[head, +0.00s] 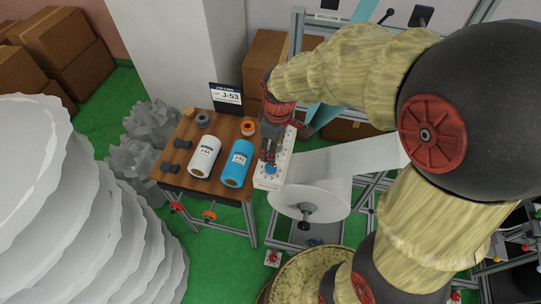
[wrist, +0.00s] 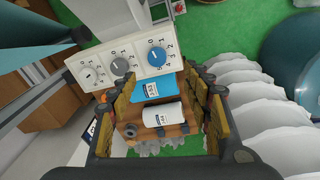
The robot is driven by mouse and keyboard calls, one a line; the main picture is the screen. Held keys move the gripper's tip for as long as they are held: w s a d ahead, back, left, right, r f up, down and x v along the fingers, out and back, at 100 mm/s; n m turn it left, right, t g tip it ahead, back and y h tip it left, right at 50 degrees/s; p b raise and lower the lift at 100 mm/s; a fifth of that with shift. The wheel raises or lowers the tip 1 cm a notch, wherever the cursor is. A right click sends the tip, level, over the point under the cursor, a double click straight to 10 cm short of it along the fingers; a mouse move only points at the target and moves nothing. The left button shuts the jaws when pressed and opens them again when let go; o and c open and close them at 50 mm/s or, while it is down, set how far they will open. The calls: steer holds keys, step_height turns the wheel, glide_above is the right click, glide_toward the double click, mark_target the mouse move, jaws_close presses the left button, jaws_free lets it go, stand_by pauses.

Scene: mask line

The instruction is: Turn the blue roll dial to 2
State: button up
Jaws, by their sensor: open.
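The blue dial (wrist: 157,56) is a round knob on a white panel (wrist: 138,70), at the end of a row with a grey dial (wrist: 119,66) and a third dial (wrist: 90,75). In the head view the blue dial (head: 271,169) shows just below my gripper (head: 269,154). In the wrist view my gripper (wrist: 165,82) is open, its fingers spread beneath the blue dial in the picture, with nothing held between them.
A wooden table (head: 178,163) left of the panel carries a white roll (head: 204,157), a blue roll (head: 238,163) and small parts. Green floor lies around.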

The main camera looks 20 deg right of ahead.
steer(key=n+g+p, duration=0.1)
steer(key=n+p, duration=0.1)
glide_above(271, 168)
step_height(271, 168, down, 4)
steer(key=shift+w+f+n+p, duration=0.35)
steer(key=shift+f+n+p, duration=0.05)
steer(key=shift+f, duration=4.25)
steer(key=shift+c, duration=0.2)
steer(key=c, duration=1.1)
